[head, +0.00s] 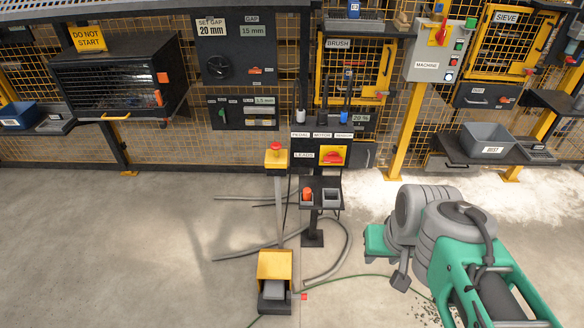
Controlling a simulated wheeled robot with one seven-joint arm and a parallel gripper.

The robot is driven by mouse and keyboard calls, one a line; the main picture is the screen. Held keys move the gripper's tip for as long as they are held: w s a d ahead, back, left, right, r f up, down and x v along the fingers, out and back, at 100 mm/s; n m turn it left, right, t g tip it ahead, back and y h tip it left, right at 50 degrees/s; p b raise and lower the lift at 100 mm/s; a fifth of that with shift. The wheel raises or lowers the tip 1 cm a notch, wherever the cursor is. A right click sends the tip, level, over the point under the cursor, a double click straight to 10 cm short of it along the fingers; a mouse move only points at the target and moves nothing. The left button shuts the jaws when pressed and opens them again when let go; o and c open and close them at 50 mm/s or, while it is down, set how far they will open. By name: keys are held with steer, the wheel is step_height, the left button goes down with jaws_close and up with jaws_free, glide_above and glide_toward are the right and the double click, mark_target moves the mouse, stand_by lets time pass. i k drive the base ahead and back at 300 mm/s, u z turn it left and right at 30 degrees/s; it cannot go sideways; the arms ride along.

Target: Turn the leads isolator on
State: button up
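The leads isolator (333,156) is a yellow plate with a red rotary handle, beside a white LEADS label (304,155) on a dark panel at the centre. Its handle looks roughly level; I cannot read any on or off mark. My grey and green arm comes in from the lower right. A green block and a small grey part at its end seem to be my gripper (400,276). It is low and to the right of the isolator, well apart from it. Its fingers are not clear, and I see nothing held.
A small tray (321,193) with an orange item stands just below the isolator. A post with a red button (276,149) stands left of it, above a yellow pedal box (275,266). Grey hoses (334,262) lie on the floor. A yellow post (407,130) stands to the right.

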mark_target(332, 157)
steer(key=u, duration=1.1)
steer(key=i, duration=1)
